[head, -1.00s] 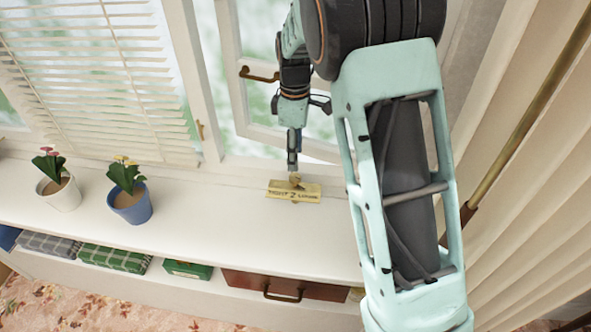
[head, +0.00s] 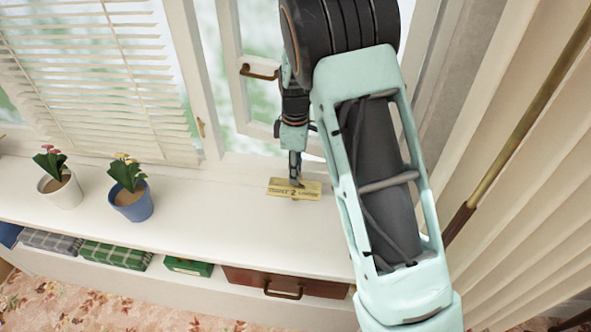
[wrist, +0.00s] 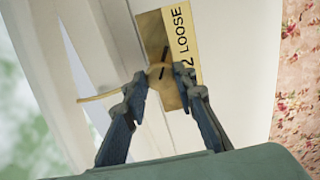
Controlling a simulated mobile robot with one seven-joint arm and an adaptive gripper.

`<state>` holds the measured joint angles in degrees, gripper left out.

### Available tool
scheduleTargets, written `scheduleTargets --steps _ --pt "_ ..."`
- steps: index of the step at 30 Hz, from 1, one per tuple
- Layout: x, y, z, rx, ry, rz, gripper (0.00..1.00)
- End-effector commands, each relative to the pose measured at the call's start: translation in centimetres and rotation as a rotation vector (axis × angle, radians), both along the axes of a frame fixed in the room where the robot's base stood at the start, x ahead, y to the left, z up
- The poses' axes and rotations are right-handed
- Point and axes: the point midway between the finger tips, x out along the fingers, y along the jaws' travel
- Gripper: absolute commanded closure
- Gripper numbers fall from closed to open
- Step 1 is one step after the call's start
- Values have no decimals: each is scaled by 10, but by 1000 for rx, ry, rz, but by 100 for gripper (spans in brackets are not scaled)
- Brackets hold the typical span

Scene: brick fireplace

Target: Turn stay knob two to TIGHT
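The brass plate of stay knob two (head: 310,190) lies on the white sill below the open window, with TIGHT at its left and LOOSE at its right in the head view. In the wrist view the plate (wrist: 187,45) shows "2 LOOSE"; the TIGHT end is not readable. The small brass knob (wrist: 158,70) shows at the fingertips, nearer the left finger. A dark mark lies beside it on the plate. My gripper (wrist: 163,80) is open, its two fingers apart; contact with the knob cannot be told. In the head view my gripper (head: 296,180) points down over the plate and hides the knob.
The open window's brass handle (head: 259,73) is above. A blue flowerpot (head: 132,207) and a white flowerpot (head: 62,192) stand left on the sill. A curtain (head: 540,190) hangs right. The sill around the plate is clear.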

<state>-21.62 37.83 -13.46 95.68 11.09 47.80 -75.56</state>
Motion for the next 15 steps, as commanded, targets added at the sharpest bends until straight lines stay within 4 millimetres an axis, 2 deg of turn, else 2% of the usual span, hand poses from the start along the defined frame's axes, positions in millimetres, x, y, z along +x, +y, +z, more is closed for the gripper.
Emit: scheduleTargets --steps 1,6,15 --pt "0 0 0 0 0 0 84" --pt "0 0 0 0 0 0 99" --pt "0 0 0 1 -1 -46 99"
